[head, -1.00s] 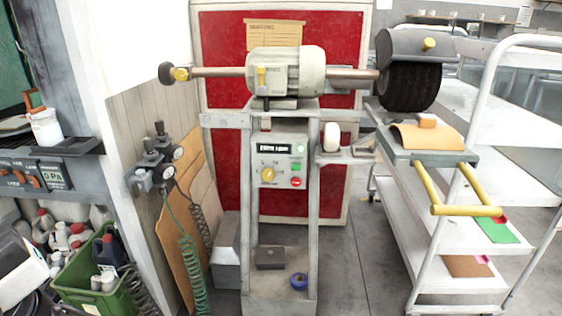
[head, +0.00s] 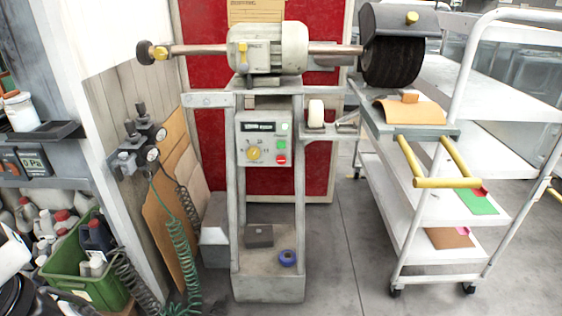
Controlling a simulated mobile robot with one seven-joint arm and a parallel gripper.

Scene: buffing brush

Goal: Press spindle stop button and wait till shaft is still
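The buffing machine's motor (head: 275,55) sits on a grey stand, with a bare shaft (head: 335,48) running out to both sides. A dark round brush (head: 392,62) is on the right end of the shaft, partly under a grey hood (head: 395,18). The control panel (head: 262,172) below the motor carries a small dark display (head: 260,127), a yellow dial (head: 253,153), green buttons (head: 281,144) and a red button (head: 281,160), likely the stop button. The display text is too small to read. Whether the shaft turns cannot be told. My gripper is not in view.
A grey rest with yellow bars (head: 436,183) juts forward at the right, with a tan curved piece (head: 412,112) on it. A white cart (head: 440,235) stands behind it. Hoses (head: 178,235) and a green crate (head: 88,285) are at the left. Floor right of the stand is clear.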

